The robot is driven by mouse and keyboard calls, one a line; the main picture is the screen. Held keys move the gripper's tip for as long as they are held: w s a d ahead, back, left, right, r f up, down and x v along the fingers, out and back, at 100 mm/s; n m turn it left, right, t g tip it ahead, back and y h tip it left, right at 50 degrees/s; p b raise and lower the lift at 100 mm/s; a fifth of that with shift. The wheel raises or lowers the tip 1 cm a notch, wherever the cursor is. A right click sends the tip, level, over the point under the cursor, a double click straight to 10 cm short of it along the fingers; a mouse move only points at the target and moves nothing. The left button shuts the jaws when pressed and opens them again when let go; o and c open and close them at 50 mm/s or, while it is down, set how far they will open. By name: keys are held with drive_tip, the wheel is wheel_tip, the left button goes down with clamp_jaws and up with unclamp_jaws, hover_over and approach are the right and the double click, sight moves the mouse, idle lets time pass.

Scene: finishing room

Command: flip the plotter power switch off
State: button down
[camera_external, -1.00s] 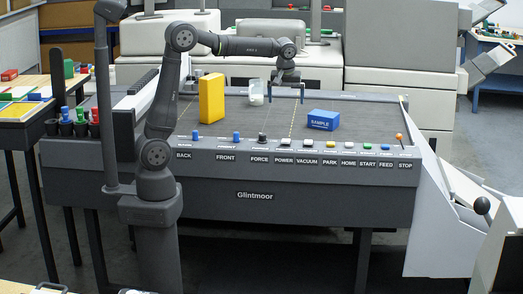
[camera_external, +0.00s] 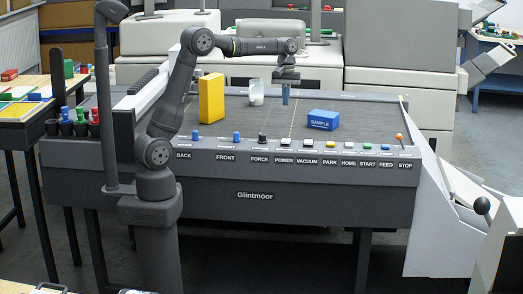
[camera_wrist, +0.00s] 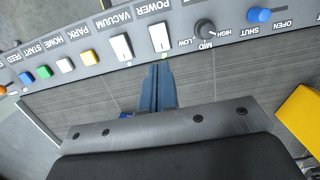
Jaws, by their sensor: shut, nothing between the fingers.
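The plotter's power switch (camera_external: 283,143) is a white rocker above the POWER label on the front panel. It also shows in the wrist view (camera_wrist: 159,37), with a small lit dot at its edge on the fingertip side. My gripper (camera_external: 285,101) is above the plotter bed, behind the panel, pointing down. Its blue fingers are shut together and empty; in the wrist view the fingertips (camera_wrist: 158,66) appear just short of the power switch. I cannot tell from the rocker which way it is tipped.
The similar white vacuum switch (camera_wrist: 121,47) is beside the power switch. The force knob (camera_external: 262,139) is on its other side. A yellow block (camera_external: 211,98), a blue SAMPLE block (camera_external: 323,120) and a white container (camera_external: 257,92) stand on the bed. Coloured buttons line the panel's right.

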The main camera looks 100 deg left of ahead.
sight(285, 140)
drive_tip(key=f, duration=0.4)
drive_tip(key=d+f, duration=0.1)
drive_tip(key=f, duration=0.4)
drive_tip(key=d+f, duration=0.1)
drive_tip(key=f, duration=0.4)
drive_tip(key=shift+d, duration=0.15)
drive_tip(key=shift+d+f+y, duration=0.2)
drive_tip(key=shift+d+y, duration=0.05)
drive_tip(key=shift+y, duration=0.25)
drive_tip(key=shift+a, duration=0.15)
drive_tip(key=shift+a, duration=0.8)
drive_tip(key=shift+r, duration=0.15)
wheel_tip(285, 140, up, 14)
drive_tip(key=a, duration=0.1)
drive_tip(key=shift+a, duration=0.3)
